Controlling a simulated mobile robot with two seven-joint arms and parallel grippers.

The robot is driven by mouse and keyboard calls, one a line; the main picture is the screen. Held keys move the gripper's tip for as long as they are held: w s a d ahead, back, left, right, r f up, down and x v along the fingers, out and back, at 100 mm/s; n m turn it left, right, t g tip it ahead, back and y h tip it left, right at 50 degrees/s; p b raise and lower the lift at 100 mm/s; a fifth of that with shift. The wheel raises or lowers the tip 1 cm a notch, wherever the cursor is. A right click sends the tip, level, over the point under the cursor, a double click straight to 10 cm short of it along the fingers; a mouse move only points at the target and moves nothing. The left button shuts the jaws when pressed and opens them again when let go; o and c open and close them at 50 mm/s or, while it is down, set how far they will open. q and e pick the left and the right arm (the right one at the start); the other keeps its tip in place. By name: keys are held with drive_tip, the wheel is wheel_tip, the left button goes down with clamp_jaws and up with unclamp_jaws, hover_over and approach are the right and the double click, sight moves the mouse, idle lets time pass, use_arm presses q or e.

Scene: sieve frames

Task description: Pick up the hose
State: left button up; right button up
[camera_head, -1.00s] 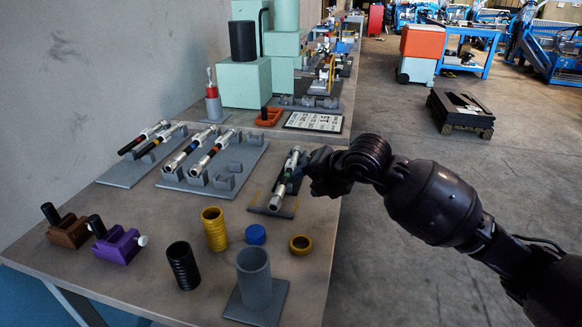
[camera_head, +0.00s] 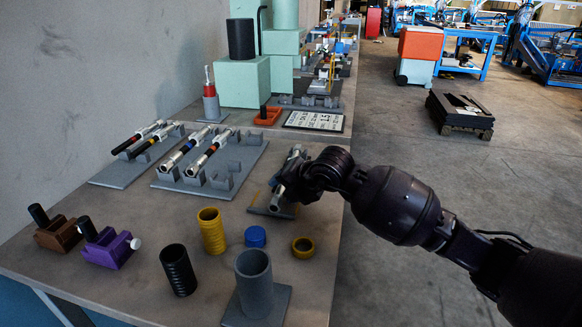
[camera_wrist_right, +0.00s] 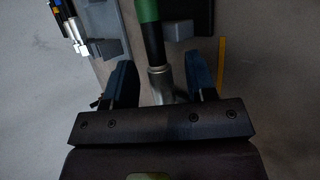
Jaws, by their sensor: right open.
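The hose (camera_head: 277,197) is a slim silver and dark tube on a small grey rack plate (camera_head: 258,206) near the table's right edge. In the right wrist view the hose (camera_wrist_right: 152,42) shows a green band, a black part and a silver end. My right gripper (camera_head: 287,184) is over the hose and hides most of it in the head view. In the wrist view the right gripper (camera_wrist_right: 162,80) is open, with one finger on each side of the silver end. I cannot tell whether either finger touches it. My left gripper is not in view.
Similar tubes rest on a grey rack (camera_head: 236,167) and another rack plate (camera_head: 118,173) to the left. In front stand a yellow cup (camera_head: 212,232), a black cup (camera_head: 178,270) and a grey cylinder on a base (camera_head: 255,284). Open floor lies right of the table.

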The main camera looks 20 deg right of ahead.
drive_tip(key=shift+r, duration=0.1)
clamp_jaws()
idle(0.3)
